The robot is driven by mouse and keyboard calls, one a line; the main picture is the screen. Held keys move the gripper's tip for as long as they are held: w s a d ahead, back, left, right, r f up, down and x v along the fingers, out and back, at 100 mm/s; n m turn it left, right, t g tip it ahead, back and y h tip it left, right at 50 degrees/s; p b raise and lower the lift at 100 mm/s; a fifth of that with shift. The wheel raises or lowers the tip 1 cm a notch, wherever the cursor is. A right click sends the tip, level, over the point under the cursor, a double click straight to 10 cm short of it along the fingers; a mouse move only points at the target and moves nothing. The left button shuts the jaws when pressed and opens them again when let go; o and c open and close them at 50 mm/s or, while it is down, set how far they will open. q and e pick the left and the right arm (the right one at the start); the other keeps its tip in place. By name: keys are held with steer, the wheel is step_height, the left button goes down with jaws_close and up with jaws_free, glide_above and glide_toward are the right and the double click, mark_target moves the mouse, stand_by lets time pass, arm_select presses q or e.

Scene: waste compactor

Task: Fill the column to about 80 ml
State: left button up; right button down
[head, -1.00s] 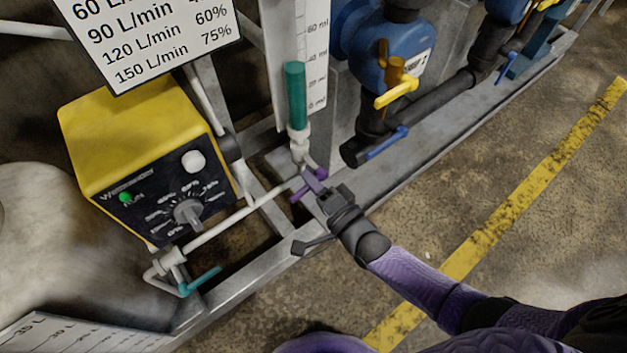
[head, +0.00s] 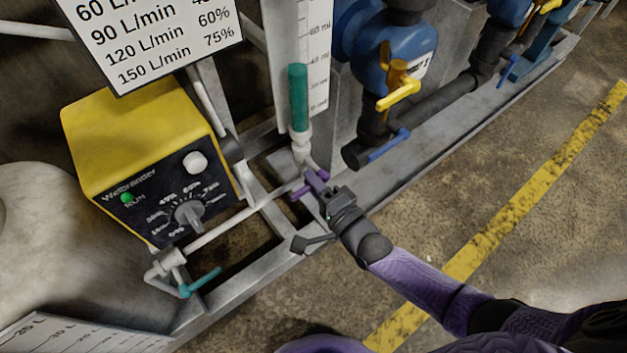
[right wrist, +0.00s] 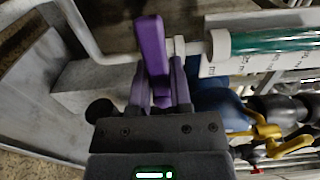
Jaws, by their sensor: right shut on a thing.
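The clear column stands upright beside a white ml scale (head: 316,75). Green liquid (head: 298,98) fills its lower part, with the top a little below the 40 ml mark in the head view. Below it, a purple valve handle (head: 297,194) sits on the white pipe. My right gripper (head: 314,184) is at this handle. In the right wrist view, the purple handle (right wrist: 150,45) lies between the fingers and the gripper is shut on it. The green column (right wrist: 265,41) also shows there at upper right. My left gripper is not in view.
A yellow Wetbrander box (head: 140,135) with a dial (head: 188,214) and lit green RUN lamp stands at left. A teal-handled valve (head: 205,281) is below it. A blue housing (head: 365,50) with a yellow handle (head: 400,93) and a blue handle (head: 388,146) is right of the column.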

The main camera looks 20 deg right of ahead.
steer(key=c, duration=0.7)
jaws_free()
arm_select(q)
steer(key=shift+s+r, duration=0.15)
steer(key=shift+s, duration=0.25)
arm_select(e)
steer(key=shift+o, duration=0.8)
arm_select(q)
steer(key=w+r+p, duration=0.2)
steer(key=p, duration=0.1)
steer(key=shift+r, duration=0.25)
arm_select(e)
steer(key=v, duration=1)
